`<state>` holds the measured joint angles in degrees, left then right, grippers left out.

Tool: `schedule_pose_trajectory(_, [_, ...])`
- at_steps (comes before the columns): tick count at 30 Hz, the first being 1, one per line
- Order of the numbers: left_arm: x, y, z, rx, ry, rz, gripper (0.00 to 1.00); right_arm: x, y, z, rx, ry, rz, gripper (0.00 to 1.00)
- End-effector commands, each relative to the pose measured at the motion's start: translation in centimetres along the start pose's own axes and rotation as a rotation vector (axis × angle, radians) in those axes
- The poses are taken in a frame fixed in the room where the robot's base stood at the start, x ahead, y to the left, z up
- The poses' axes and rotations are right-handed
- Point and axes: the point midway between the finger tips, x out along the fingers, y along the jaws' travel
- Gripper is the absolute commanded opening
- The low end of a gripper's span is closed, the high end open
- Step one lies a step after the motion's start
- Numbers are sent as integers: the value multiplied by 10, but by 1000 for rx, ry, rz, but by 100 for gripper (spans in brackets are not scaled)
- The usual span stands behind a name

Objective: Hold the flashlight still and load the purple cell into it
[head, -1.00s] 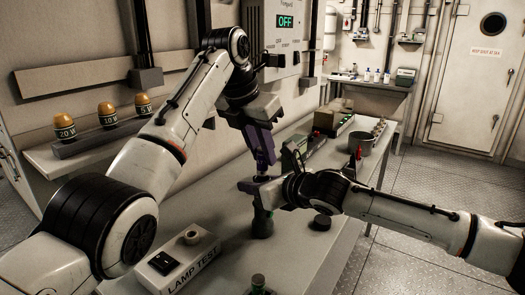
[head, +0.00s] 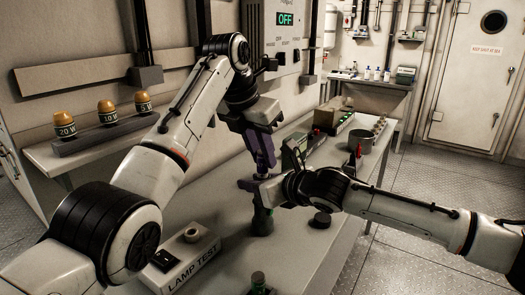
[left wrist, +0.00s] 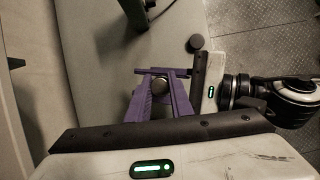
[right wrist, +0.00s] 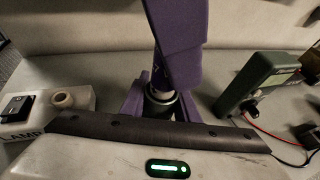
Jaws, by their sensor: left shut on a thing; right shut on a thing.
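The dark green flashlight (head: 262,222) stands upright on the bench in the head view. My right gripper (head: 258,187) is shut on its upper part. The tube's dark open end (right wrist: 166,107) shows in the right wrist view between my right gripper's purple fingers. My left gripper (head: 265,166) is directly above, pointing down, shut on the purple cell (right wrist: 158,88). The cell's lower end is at the tube mouth; how deep it sits inside is hidden. In the left wrist view a round grey end (left wrist: 159,86) shows between the left fingers; the cell's side is hidden there.
A LAMP TEST box (head: 185,262) stands left of the flashlight, and a round dark cap (head: 320,220) lies to its right. A green meter (right wrist: 262,82) with leads is behind. A metal pot (head: 361,143) stands further right. Another dark green item (head: 258,282) is at the front edge.

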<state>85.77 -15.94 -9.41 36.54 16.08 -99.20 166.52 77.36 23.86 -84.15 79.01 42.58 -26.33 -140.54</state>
Motion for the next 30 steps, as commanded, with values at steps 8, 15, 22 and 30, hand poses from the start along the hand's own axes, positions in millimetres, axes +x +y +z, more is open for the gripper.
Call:
schedule_pose_trajectory(8, [6,0,-2,1,-1,-1,0,0,0,0,0,-1,0,0])
schedule_pose_trajectory(15, [12,0,-5,1,-1,0,0,0,0,0,0,-1,0,0])
schedule_pose_trajectory(22, [17,0,-7,1,-1,0,0,0,0,0,0,-1,0,0])
schedule_pose_trajectory(30, [19,-1,-8,1,-1,-1,41,0,0,1,-1,-1,1,0])
